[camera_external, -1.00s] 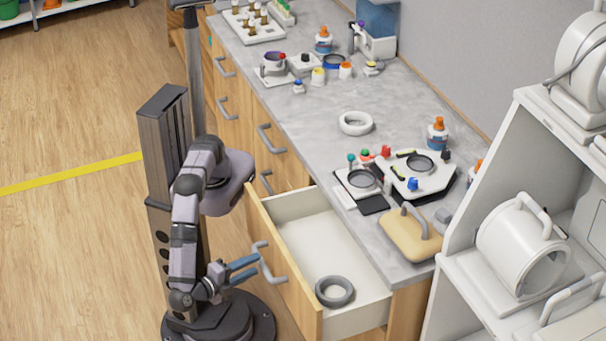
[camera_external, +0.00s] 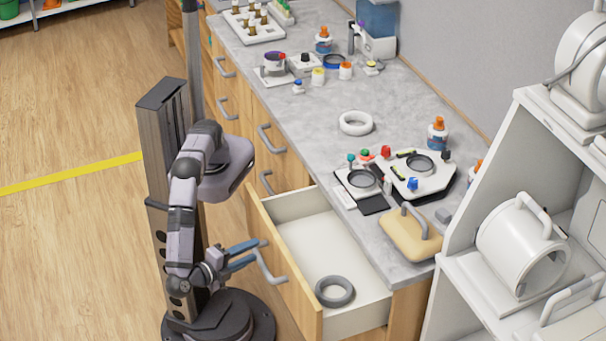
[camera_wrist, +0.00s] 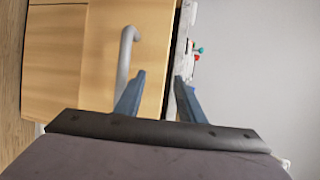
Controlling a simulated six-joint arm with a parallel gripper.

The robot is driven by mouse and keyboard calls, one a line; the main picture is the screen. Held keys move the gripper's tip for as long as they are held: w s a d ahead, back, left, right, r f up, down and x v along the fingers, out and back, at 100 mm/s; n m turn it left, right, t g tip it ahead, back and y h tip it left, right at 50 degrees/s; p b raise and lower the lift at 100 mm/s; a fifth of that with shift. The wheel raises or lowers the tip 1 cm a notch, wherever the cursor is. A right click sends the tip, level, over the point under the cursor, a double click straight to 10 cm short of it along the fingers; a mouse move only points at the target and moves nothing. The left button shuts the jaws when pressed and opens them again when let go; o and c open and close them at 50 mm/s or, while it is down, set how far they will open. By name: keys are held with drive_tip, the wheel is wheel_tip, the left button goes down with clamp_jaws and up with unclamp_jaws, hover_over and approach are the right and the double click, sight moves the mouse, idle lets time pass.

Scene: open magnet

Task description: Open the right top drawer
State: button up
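The right top drawer (camera_external: 325,231) stands pulled well out from the counter in the external view. Its grey bar handle (camera_external: 271,272) is on the wooden front, and the handle also shows left of my fingers in the wrist view (camera_wrist: 124,62). My gripper (camera_external: 250,256) has its two blue fingers spread apart beside the handle; they show apart in the wrist view (camera_wrist: 158,98) too. The handle is outside the gap between the fingers in the wrist view. I cannot tell whether a finger touches it or the drawer front. A dark grey ring (camera_external: 335,291) lies inside the drawer.
The grey countertop (camera_external: 300,135) holds a white ring (camera_external: 356,123), a tan block with a handle (camera_external: 410,234) and small instruments. A white shelf unit (camera_external: 470,280) stands at the right. Open wooden floor (camera_external: 70,240) lies left of my base.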

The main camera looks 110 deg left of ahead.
drive_tip(key=shift+r, duration=0.1)
drive_tip(key=w+a+r+n+g+p, duration=0.25)
drive_tip(key=a+r+p, duration=0.25)
drive_tip(key=r+p, duration=0.25)
drive_tip(key=w+a+r+n+g+p, duration=0.2)
drive_tip(key=w+a+r+g+p, duration=0.3)
drive_tip(key=r, duration=0.3)
drive_tip(key=s+d+f+m+h+p, duration=0.1)
drive_tip(key=s+d+f+m+h, duration=0.1)
drive_tip(key=d+f+m+h, duration=0.2)
drive_tip(key=s+d+f+m+h+p, duration=0.1)
drive_tip(key=d+f+m+h, duration=0.3)
drive_tip(key=f, duration=0.6)
drive_tip(key=shift+s+d+f+h, duration=0.2)
drive_tip(key=shift+s+d+h, duration=0.25)
drive_tip(key=shift+d+h, duration=0.55)
drive_tip(key=shift+a, duration=0.15)
